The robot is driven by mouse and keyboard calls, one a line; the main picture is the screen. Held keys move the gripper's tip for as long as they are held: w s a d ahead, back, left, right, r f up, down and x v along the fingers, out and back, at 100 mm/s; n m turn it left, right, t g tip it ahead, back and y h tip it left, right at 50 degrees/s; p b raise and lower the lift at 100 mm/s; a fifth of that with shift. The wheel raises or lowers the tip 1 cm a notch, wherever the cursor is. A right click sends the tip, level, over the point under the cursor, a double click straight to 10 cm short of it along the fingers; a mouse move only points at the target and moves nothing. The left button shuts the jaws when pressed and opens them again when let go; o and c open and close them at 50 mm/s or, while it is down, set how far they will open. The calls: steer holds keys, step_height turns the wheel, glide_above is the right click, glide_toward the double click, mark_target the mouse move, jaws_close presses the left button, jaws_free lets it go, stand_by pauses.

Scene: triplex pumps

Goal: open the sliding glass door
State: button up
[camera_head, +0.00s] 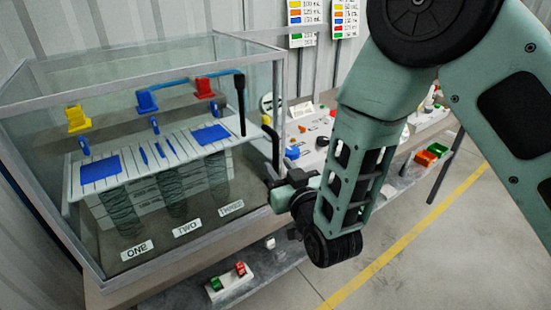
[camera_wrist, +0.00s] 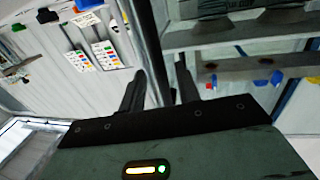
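The glass case (camera_head: 275,75) stands on a bench at the left in the head view, with clear panes in a grey frame. Its front pane looks closed, though the clear glass makes this hard to tell. A dark curved handle (camera_head: 270,140) shows at the right frame post. My gripper (camera_wrist: 161,68) is open in the wrist view, its two black fingers apart.
Inside the case are yellow (camera_head: 77,118), blue (camera_head: 147,101) and red (camera_head: 205,88) pump parts above plates labelled ONE, TWO and THREE. A red and green button box (camera_head: 230,282) sits below. Coloured bins (camera_head: 430,154) stand at right. The floor (camera_head: 440,260) at right is clear.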

steer(key=shift+x, duration=1.45)
steer(key=shift+c, duration=0.3)
